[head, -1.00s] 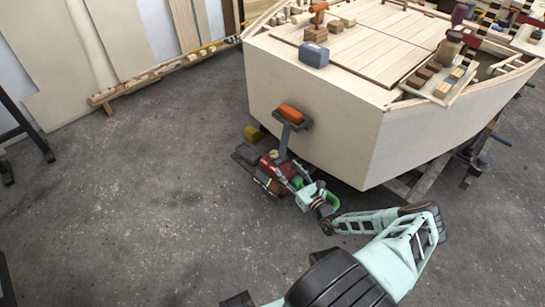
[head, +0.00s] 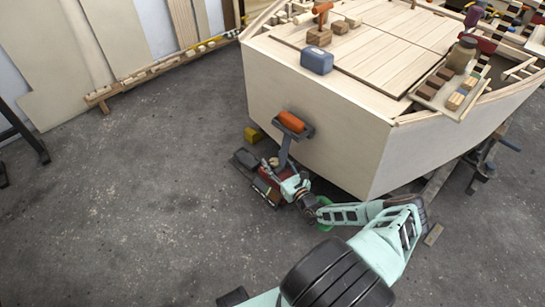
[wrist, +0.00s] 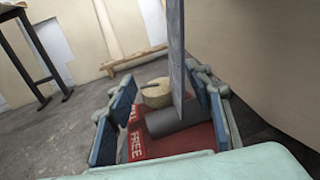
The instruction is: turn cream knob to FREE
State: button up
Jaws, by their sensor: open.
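The cream knob (wrist: 157,92) is a round, pale disc with a dark mark on its top. In the wrist view it stands beyond the red plate (wrist: 165,142), which carries a white FREE label (wrist: 138,146). My gripper (wrist: 160,84) is open, with a blue-padded finger on either side of the view. The knob shows between the fingers, and I cannot tell if they touch it. In the head view my gripper (head: 285,180) is over the red device (head: 266,184) on the floor by the hull. The knob is too small to make out surely there.
A grey lever (wrist: 174,55) rises between the fingers beside the knob, above a grey cylinder (wrist: 178,120). Its orange handle (head: 291,121) shows in the head view. The plywood hull (head: 325,140) stands close behind and right. Open floor (head: 130,210) lies left.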

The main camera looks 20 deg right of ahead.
jog(key=shift+w, duration=0.2)
jog(key=shift+a, duration=0.1)
jog(key=shift+c, duration=0.4)
jog(key=c, duration=1.1)
